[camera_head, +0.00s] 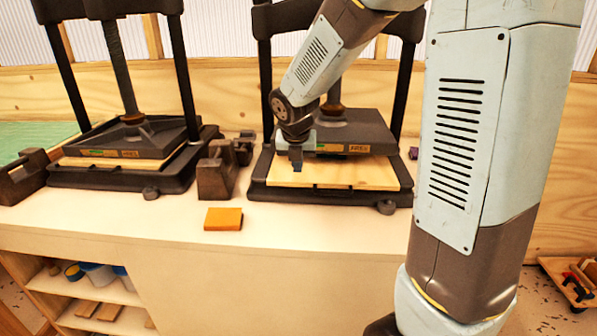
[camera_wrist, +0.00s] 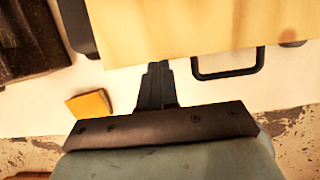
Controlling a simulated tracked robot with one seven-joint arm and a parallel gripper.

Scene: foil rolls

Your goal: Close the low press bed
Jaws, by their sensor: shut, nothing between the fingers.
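The right-hand press (camera_head: 365,130) has a pale wooden bed (camera_head: 378,176) that juts forward from under its dark platen, over the black base. The bed also fills the top of the wrist view (camera_wrist: 190,25). My gripper (camera_head: 296,166) is shut and empty, pointing down at the left part of this bed in the head view. In the wrist view my shut fingers (camera_wrist: 158,70) lie near the bed's edge; I cannot tell whether they touch it. A dark loop (camera_wrist: 228,75) shows beside that edge. The left-hand press's bed (camera_head: 110,163) sits mostly under its platen.
Dark blocks (camera_head: 215,172) stand between the two presses. An orange block (camera_head: 223,218) lies on the pale bench top in front of them. The front strip of the bench (camera_head: 120,220) is mostly clear. My arm covers the bench's right part in the head view.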

